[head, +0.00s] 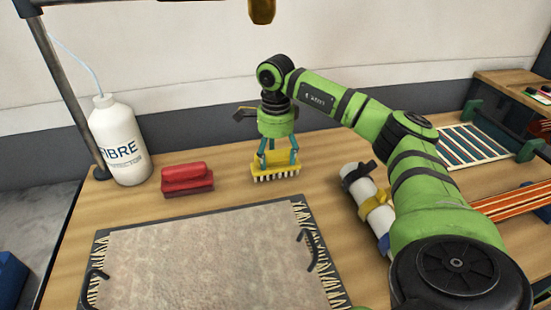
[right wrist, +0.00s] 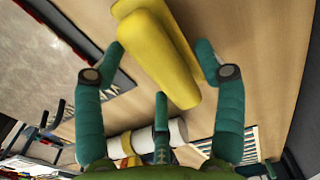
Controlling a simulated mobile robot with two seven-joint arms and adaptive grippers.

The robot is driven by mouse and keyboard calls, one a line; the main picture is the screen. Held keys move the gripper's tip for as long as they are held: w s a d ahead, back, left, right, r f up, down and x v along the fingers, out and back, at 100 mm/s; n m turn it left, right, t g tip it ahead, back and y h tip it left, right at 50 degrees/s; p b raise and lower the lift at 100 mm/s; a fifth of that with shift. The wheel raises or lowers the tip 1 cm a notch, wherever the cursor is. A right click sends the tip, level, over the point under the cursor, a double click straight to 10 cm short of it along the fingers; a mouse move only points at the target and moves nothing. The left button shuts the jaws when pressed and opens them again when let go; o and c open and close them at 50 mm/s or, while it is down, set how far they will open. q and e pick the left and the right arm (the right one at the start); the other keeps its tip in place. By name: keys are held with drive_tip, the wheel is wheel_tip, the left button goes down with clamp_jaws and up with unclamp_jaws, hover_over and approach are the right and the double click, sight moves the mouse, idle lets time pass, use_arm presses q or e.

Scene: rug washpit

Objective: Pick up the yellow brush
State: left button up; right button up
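The yellow brush (head: 277,169) is on the wooden table behind the rug, its pale bristles pointing down. My right gripper (head: 278,160) is directly over it, with teal fingers reaching down to its top. In the right wrist view the yellow brush (right wrist: 155,50) lies between the spread fingers of my right gripper (right wrist: 160,70). The left finger there is close against the brush's edge; whether it touches I cannot tell. A small gap shows at the right finger. My left gripper is not in view.
A red brush (head: 187,179) and a white bottle (head: 119,140) stand to the left. A beige rug (head: 205,262) lies in front. A white roll with straps (head: 374,206) lies to the right, near my right arm. Bare table surrounds the yellow brush.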

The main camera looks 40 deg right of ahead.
drive_tip(key=c, duration=1.1)
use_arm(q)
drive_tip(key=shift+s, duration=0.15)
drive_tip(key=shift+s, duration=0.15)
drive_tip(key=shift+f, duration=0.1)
use_arm(e)
drive_tip(key=shift+r, duration=0.15)
drive_tip(key=shift+r, duration=0.3)
drive_tip(key=r, duration=0.2)
drive_tip(key=r+b, duration=0.1)
drive_tip(key=shift+s+d+r, duration=0.25)
drive_tip(key=shift+r, duration=0.05)
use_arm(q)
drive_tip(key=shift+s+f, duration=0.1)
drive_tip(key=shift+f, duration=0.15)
use_arm(e)
drive_tip(key=s+d+r, duration=0.1)
drive_tip(key=s+r, duration=0.1)
drive_tip(key=s, duration=0.1)
drive_tip(key=s+d+r, duration=0.2)
drive_tip(key=s, duration=0.1)
drive_tip(key=s+d+r, duration=0.1)
drive_tip(key=s+r, duration=0.1)
drive_tip(key=s, duration=0.2)
drive_tip(key=shift+d+r, duration=0.15)
drive_tip(key=shift+r, duration=0.15)
